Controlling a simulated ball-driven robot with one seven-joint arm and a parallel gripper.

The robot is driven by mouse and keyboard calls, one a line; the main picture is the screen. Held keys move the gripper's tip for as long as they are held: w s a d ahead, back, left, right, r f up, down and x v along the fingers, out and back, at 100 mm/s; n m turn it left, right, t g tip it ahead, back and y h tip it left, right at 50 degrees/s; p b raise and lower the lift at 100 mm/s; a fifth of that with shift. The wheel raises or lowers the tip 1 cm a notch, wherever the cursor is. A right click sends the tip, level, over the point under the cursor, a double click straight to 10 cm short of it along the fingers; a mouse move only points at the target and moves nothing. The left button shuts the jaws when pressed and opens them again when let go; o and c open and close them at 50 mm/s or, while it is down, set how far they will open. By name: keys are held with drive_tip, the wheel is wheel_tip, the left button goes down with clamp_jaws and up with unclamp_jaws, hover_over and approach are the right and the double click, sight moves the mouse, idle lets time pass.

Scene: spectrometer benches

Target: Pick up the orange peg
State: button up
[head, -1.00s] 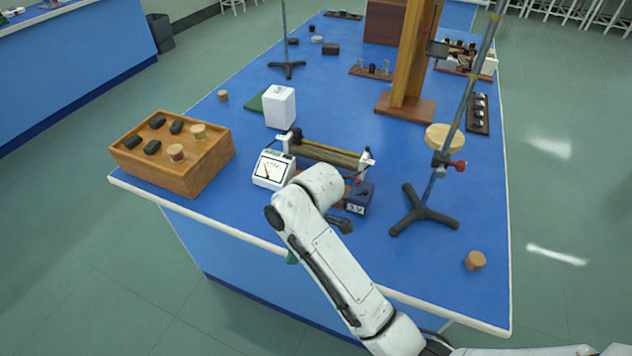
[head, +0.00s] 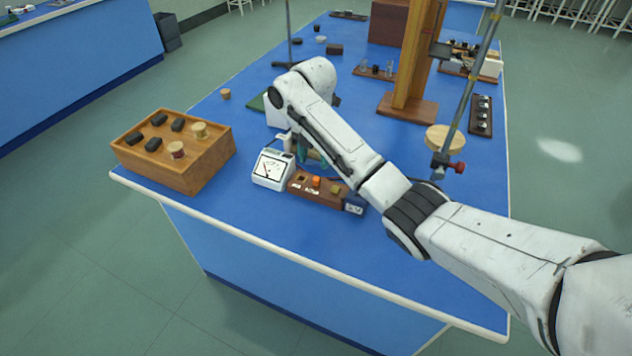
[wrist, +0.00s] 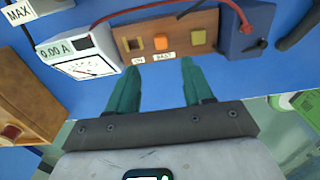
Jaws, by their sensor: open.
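The orange peg (head: 316,182) stands in a low brown wooden block on the blue bench. In the wrist view the orange peg (wrist: 161,42) sits in the middle of the block (wrist: 179,22), above a small white label. A yellow-green peg (wrist: 197,37) is to its right, and a square opening (wrist: 133,44) is to its left. My gripper (wrist: 160,65) is open and empty, its two teal fingers on either side of the orange peg's line in the picture, apart from it. In the head view my arm partly hides the gripper.
A white meter (head: 272,169) stands close at the block's left, and a dark blue box (wrist: 243,30) with a red wire is at its right. A wooden crate (head: 190,180) is further left. A stand rod (head: 470,90) rises at the right. The front bench strip is clear.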

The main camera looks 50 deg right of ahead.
sight(315, 179)
drive_tip(key=shift+s+d+f+p, duration=0.1)
drive_tip(key=shift+f+p, duration=0.1)
drive_tip(key=shift+f, duration=1.7)
drive_tip(key=shift+d+f+p, duration=0.1)
drive_tip(key=shift+f+p, duration=0.1)
drive_tip(key=shift+f, duration=1.65)
clamp_jaws()
